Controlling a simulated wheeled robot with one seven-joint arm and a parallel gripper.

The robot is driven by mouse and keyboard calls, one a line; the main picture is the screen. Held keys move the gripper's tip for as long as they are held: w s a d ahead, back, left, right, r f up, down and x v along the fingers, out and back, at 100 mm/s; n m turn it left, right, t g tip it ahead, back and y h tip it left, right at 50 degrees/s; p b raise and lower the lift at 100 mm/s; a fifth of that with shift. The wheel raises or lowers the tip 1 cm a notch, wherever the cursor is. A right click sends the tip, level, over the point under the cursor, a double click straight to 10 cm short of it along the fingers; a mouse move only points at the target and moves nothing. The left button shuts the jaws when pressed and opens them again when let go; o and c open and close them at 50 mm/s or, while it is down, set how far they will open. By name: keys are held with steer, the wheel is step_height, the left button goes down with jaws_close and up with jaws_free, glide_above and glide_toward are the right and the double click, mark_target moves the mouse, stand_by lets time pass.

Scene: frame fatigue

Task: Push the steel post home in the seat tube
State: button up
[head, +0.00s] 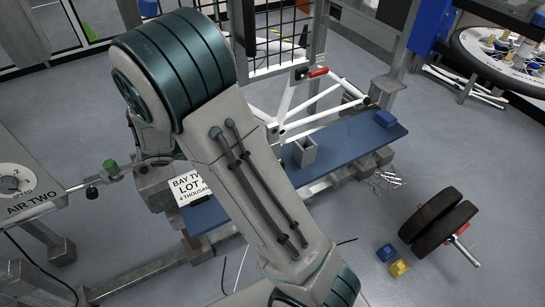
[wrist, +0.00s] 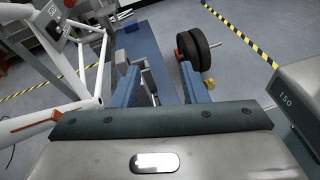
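The white bicycle frame (head: 325,118) is held above a blue-topped bench (head: 345,145); its tubes also fill the left of the wrist view (wrist: 70,65). I cannot tell for certain which tube is the seat tube. No steel post can be made out clearly, and my arm hides part of the scene in the head view. My gripper (wrist: 162,82) shows in the wrist view as two blue fingers set apart, to the right of the frame. It is open, with no held thing visible between the fingers. The head view hides it behind my arm.
A grey square holder (head: 305,151) stands on the bench, with a white sign (head: 190,188) to its left. Dark weights (head: 438,220) and blue and yellow blocks (head: 399,267) lie on the floor at right.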

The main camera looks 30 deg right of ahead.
mark_target(269, 127)
steer(key=w+a+f+n+t+h+b, duration=0.2)
steer(key=w+a+f+n+t+h, duration=0.1)
steer(key=w, duration=0.1)
steer(key=shift+n, duration=0.3)
steer(key=d, duration=0.9)
steer(key=w+d, duration=0.1)
steer(key=d, duration=0.4)
steer(key=shift+r+b, duration=0.25)
steer(key=shift+b, duration=0.15)
jaws_close()
stand_by(0.4)
